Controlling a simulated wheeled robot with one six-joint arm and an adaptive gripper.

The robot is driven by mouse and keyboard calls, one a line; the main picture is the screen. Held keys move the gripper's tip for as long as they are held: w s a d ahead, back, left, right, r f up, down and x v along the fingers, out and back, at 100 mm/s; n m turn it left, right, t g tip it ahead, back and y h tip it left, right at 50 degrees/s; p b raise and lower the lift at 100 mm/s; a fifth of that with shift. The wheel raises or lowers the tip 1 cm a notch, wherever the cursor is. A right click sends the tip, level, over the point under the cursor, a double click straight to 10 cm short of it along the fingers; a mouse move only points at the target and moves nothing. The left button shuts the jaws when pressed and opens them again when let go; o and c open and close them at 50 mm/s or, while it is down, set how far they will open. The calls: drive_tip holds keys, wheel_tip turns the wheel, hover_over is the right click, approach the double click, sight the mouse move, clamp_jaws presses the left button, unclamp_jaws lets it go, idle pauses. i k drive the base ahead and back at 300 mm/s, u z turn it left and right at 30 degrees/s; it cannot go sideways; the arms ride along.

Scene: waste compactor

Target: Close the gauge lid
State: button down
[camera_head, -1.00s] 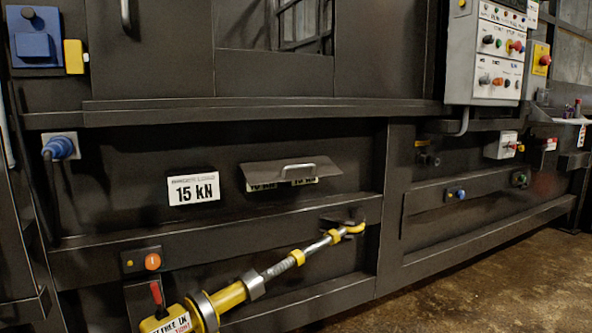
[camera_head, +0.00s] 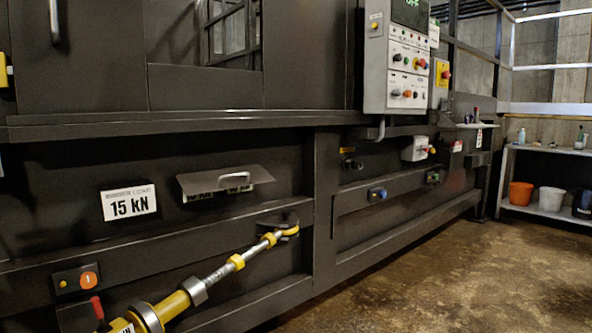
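The gauge lid (camera_head: 223,181) is a dark flat flap with a light bar handle on its top face. It sits on the dark machine front, left of the middle, and sticks outward in a raised position. Parts of a white label (camera_head: 233,191) show under its edge; what lies behind the lid is hidden. A white "15 kN" sign (camera_head: 129,203) is to its left. My gripper does not show in this view.
Below the lid, a yellow and steel rod (camera_head: 210,278) slants across the lower machine. A grey control panel (camera_head: 402,58) stands upper right. The floor (camera_head: 420,265) at right is clear. A shelf (camera_head: 548,212) with buckets stands far right.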

sight(199, 183)
drive_tip(key=z, duration=0.85)
drive_tip(key=i, duration=0.8)
drive_tip(key=u, duration=0.5)
